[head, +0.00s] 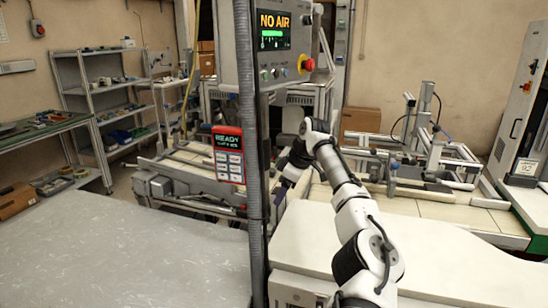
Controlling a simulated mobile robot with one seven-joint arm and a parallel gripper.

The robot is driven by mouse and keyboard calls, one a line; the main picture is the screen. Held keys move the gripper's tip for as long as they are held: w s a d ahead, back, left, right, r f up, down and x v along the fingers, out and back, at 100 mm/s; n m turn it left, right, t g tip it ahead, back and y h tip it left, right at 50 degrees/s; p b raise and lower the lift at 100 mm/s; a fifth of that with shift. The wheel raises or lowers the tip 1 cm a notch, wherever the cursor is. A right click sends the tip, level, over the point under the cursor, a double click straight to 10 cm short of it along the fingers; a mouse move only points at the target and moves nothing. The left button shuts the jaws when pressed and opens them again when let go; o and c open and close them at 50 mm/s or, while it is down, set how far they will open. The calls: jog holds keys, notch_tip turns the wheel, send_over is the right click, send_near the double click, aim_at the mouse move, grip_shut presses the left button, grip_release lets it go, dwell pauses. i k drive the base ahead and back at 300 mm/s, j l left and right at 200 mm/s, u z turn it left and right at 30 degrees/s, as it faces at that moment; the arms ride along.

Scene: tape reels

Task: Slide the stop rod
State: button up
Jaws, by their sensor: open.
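My arm reaches from the lower right to the middle of the view and bends down at the wrist. My gripper (281,194) is at its end, small and dark, just right of the grey post, by the near end of the conveyor machine. It is open, and I see nothing held in it. Its fingertips are partly hidden and too small to make out clearly. I cannot pick out the stop rod for certain; the post and my arm cover part of the machine there.
A grey post with a ribbed hose (256,200) stands close on the left of my gripper. It carries a control panel (275,45) reading "NO AIR". A red handset (228,154) reads "READY". A grey table (120,250) fills the lower left. A white cover (315,240) lies below my arm.

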aim_at(273, 170)
jog(key=i, duration=0.95)
